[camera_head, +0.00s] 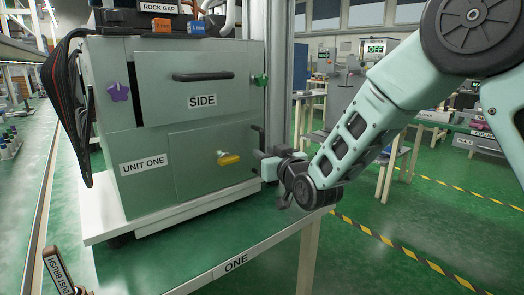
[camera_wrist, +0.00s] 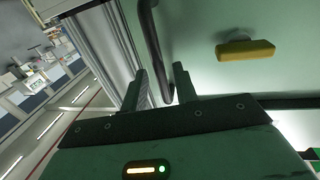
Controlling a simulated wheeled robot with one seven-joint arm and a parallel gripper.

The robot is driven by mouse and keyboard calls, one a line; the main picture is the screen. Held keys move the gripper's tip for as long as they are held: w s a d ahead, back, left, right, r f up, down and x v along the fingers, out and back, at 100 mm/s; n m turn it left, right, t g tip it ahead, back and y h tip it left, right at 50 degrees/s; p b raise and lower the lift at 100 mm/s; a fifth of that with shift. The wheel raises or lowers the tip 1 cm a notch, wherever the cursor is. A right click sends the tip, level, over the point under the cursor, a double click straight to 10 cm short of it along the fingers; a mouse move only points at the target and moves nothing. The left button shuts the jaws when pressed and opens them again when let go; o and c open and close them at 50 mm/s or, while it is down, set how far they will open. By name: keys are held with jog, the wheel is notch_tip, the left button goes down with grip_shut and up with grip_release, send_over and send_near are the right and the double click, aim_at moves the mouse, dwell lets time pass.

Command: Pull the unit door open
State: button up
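The unit door (camera_head: 195,165) is a green-grey panel on the lower front of the cabinet marked UNIT ONE, and it looks closed. A black upright bar handle (camera_head: 259,140) sits at its right edge; it also shows as a curved bar in the wrist view (camera_wrist: 151,35). A yellow latch (camera_head: 229,159) lies nearly level on the door and also appears in the wrist view (camera_wrist: 245,50). My gripper (camera_head: 268,165) is at the handle's lower part. In the wrist view its fingers (camera_wrist: 160,88) are apart, with the bar between them; contact is unclear.
Above is a panel marked SIDE (camera_head: 203,101) with a black handle (camera_head: 203,76), a purple knob (camera_head: 118,92) and a green knob (camera_head: 260,80). The cabinet stands on a white base plate (camera_head: 165,212) on a table. A dust brush (camera_head: 60,272) is at lower left.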

jog(key=shift+x, duration=1.35)
grip_shut()
jog(key=shift+s, duration=0.1)
